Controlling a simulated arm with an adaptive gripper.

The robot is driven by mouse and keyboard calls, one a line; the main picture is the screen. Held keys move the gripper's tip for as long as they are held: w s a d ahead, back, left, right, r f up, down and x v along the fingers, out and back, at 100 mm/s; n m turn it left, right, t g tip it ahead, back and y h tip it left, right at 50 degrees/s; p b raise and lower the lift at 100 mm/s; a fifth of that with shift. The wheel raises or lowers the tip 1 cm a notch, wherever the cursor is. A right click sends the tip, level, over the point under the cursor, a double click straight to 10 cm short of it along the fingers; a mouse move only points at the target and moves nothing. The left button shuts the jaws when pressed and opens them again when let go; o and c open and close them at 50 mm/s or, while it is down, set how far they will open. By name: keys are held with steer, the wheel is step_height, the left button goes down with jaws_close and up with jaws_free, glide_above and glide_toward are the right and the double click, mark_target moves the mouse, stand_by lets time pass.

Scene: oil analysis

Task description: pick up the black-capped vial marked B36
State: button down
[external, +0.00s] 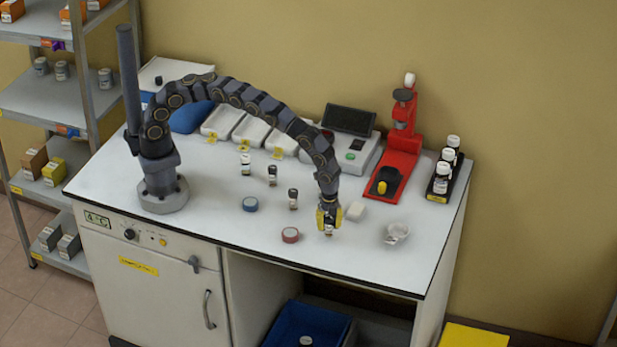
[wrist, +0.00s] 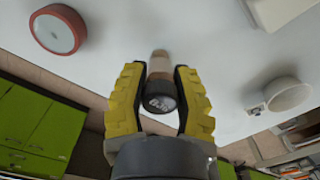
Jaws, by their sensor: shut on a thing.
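My gripper (external: 328,217) is near the front right of the white bench top, pointing down. In the wrist view its two yellow fingers (wrist: 160,100) are shut on a vial with a dark cap (wrist: 158,96) and a brownish body. The cap bears white lettering that is too blurred to read, so I cannot tell whether it is B36. In the external view the fingers hide much of this vial (external: 329,230). Other dark-capped vials stand upright to the left: one (external: 293,198) near the gripper, another (external: 272,175) farther back. Their markings are not readable.
A red round tin (external: 290,235) and a blue one (external: 250,204) lie left of my gripper. A red stand (external: 398,150) and a vial rack (external: 441,185) are farther back right.

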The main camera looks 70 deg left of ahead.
steer(key=s+a+r, duration=0.9)
steer(key=s+r, duration=0.1)
steer(key=r, duration=0.1)
steer(key=shift+s+a+r, duration=0.15)
steer(key=shift+a+r, duration=0.05)
steer(key=shift+r, duration=0.2)
